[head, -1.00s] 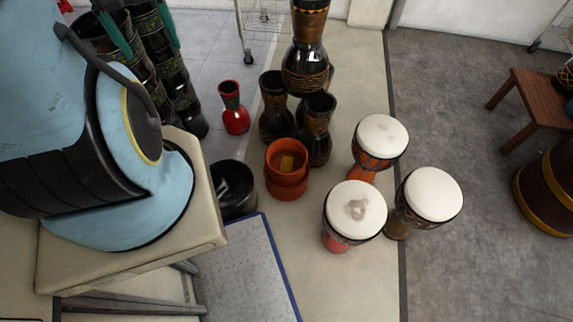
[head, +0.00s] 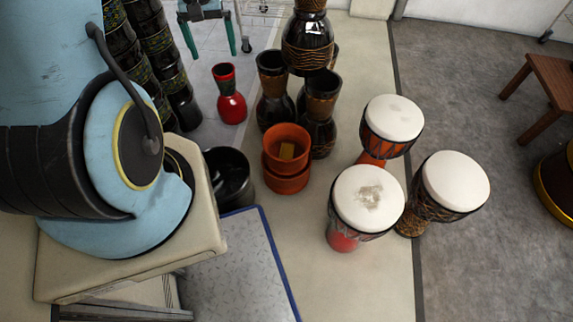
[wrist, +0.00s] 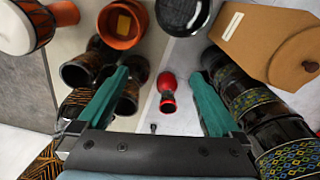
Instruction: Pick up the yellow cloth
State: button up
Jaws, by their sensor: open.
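A small yellow piece, which looks like the yellow cloth (head: 287,151), lies inside an orange pot (head: 286,135) in the middle of the head view. It also shows in the wrist view (wrist: 124,23), in the orange pot (wrist: 122,40) at the top left. My gripper (head: 211,50) is at the top of the head view, its teal fingers spread apart. In the wrist view my gripper (wrist: 158,72) is open with nothing held between its fingers. It is apart from the pot and off to one side of it.
Three white-topped drums, one of them nearest (head: 367,198), stand right of the pot. Dark goblet drums (head: 321,105) stand just behind it, a black pot (head: 228,175) beside it. A red vase (head: 229,95) is farther back. Grey floor (head: 450,90) at right is mostly clear.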

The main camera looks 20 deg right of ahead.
jog(key=w+d+f+m+b, duration=0.1)
jog(key=d+f+b, duration=0.4)
jog(key=f, duration=0.6)
jog(key=d+f+b, duration=0.5)
jog(key=f, duration=0.7)
jog(key=m+g+b, duration=0.1)
jog(key=m+b, duration=0.1)
jog(key=b, duration=0.5)
send_over(286, 153)
notch_tip(286, 153, down, 17)
notch_tip(286, 153, down, 4)
jog(key=shift+a+f+b, duration=0.1)
jog(key=shift+b, duration=0.6)
jog(key=f+b, duration=0.2)
jog(key=f, duration=0.4)
jog(key=shift+d, duration=0.2)
jog(key=c, duration=1.5)
notch_tip(286, 153, up, 10)
jog(key=p, duration=0.3)
jog(key=shift+c, duration=0.2)
